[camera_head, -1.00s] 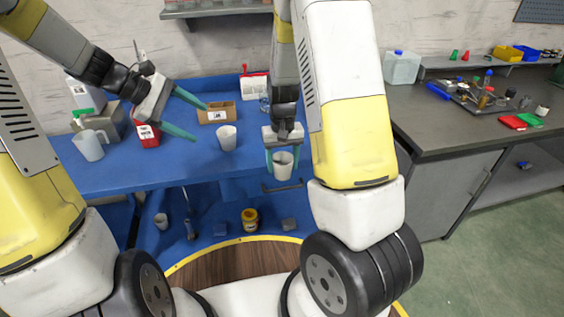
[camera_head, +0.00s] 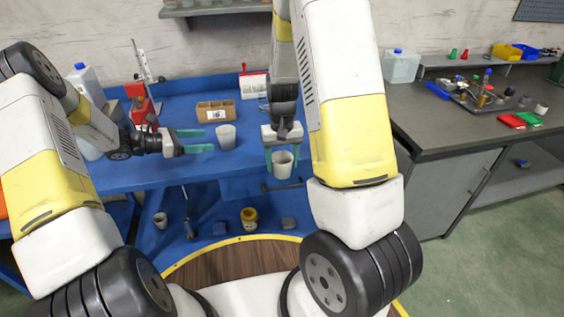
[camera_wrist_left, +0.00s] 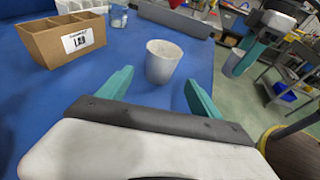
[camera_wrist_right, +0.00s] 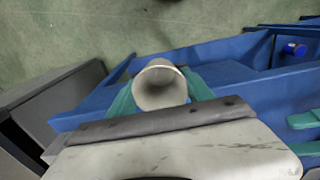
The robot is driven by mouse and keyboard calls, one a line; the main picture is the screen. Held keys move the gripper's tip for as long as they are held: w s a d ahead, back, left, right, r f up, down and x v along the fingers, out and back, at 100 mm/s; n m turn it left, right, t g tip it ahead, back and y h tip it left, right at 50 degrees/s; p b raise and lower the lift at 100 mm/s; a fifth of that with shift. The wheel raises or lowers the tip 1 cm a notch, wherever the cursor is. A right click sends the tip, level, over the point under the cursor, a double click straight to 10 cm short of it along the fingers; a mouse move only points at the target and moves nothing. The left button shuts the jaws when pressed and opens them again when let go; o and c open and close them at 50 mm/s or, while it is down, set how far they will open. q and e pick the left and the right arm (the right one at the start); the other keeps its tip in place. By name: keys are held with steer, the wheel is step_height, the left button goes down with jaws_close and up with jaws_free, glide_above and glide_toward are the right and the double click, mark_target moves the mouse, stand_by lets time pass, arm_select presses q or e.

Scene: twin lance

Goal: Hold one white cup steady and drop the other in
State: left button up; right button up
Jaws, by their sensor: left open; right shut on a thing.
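One white cup (camera_head: 227,137) stands upright on the blue table; it also shows in the left wrist view (camera_wrist_left: 162,62). My left gripper (camera_head: 208,140) is open, with its teal fingers pointing at this cup from the left. In the left wrist view the cup is just beyond the fingertips (camera_wrist_left: 158,88), roughly centred between them. My right gripper (camera_head: 281,160) is shut on the other white cup (camera_head: 283,165), which it holds near the table's front edge. In the right wrist view this cup (camera_wrist_right: 160,86) sits between the teal fingers with its open mouth showing.
A cardboard divided box (camera_head: 215,112) stands behind the standing cup. A red stand (camera_head: 140,105) is at the back left of the blue table (camera_head: 180,100). A grey side bench (camera_head: 440,130) with small items is at the right.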

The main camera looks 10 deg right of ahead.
mark_target(224, 139)
arm_select(q)
steer(key=x, duration=0.8)
steer(key=shift+d+f, duration=0.1)
steer(key=shift+d, duration=0.05)
steer(key=c, duration=0.9)
arm_select(e)
steer(key=w+a+r+n, duration=0.2)
steer(key=w+a+r, duration=0.4)
steer(key=w+a, duration=0.25)
steer(key=w+a+r+n, duration=0.2)
steer(key=w+a+r, duration=0.45)
steer(key=w, duration=0.35)
steer(key=shift+s+a+f, duration=0.15)
steer(key=shift+f, duration=1.65)
steer(key=shift+s+a+f, duration=0.1)
steer(key=shift+f, duration=1.65)
